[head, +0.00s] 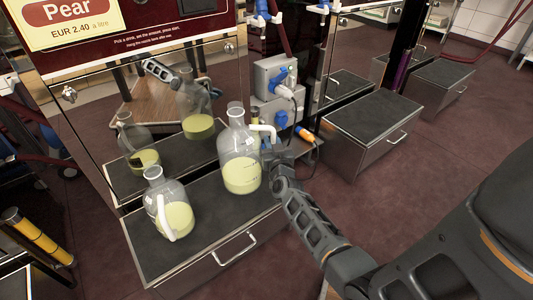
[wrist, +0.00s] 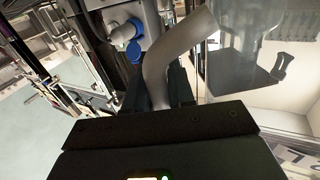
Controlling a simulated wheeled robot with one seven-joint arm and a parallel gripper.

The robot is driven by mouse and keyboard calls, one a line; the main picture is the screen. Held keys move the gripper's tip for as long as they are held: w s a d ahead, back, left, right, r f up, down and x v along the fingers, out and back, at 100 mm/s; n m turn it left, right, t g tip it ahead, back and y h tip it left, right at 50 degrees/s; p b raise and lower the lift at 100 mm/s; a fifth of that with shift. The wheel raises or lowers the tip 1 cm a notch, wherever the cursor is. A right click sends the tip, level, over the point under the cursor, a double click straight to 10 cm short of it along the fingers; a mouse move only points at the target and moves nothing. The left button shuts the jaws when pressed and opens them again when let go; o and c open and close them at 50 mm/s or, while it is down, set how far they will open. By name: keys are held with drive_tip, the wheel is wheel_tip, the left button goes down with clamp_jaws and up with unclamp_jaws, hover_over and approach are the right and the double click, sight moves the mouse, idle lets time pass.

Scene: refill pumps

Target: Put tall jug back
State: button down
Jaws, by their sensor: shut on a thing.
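The tall jug (head: 240,172) is clear glass with a white neck and a pale handle, about half full of yellow-green liquid. It is upright over the back right of the black-topped step (head: 206,242); I cannot tell whether its base touches. My gripper (head: 274,156) is to its right, shut on its handle. In the wrist view the curved handle (wrist: 158,62) runs down between the dark fingers (wrist: 160,92), and the glass body is blurred on the right. A shorter jug (head: 177,214) with similar liquid stands on the step, front left of the tall one.
A mirror-like panel behind the step reflects both jugs and my arm. The pear dispenser sign (head: 68,20) is above it. Grey boxes with blue sockets (head: 278,82) and an orange-ended plug (head: 304,133) are behind my gripper. Another step (head: 372,125) stands right.

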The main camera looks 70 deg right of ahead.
drive_tip(key=shift+w+a+f+b, duration=0.1)
drive_tip(key=shift+w+f+b, duration=0.15)
drive_tip(key=shift+f+b, duration=0.45)
drive_tip(key=shift+w+a+f+b, duration=0.1)
drive_tip(key=shift+w+f+b, duration=0.3)
drive_tip(key=shift+f, duration=0.45)
drive_tip(key=shift+w+a+f+b, duration=0.1)
drive_tip(key=shift+w+f+b, duration=0.05)
drive_tip(key=shift+f+b, duration=0.6)
drive_tip(key=shift+f, duration=0.2)
drive_tip(key=c, duration=1)
unclamp_jaws()
drive_tip(key=shift+f, duration=0.1)
drive_tip(key=shift+o, duration=0.2)
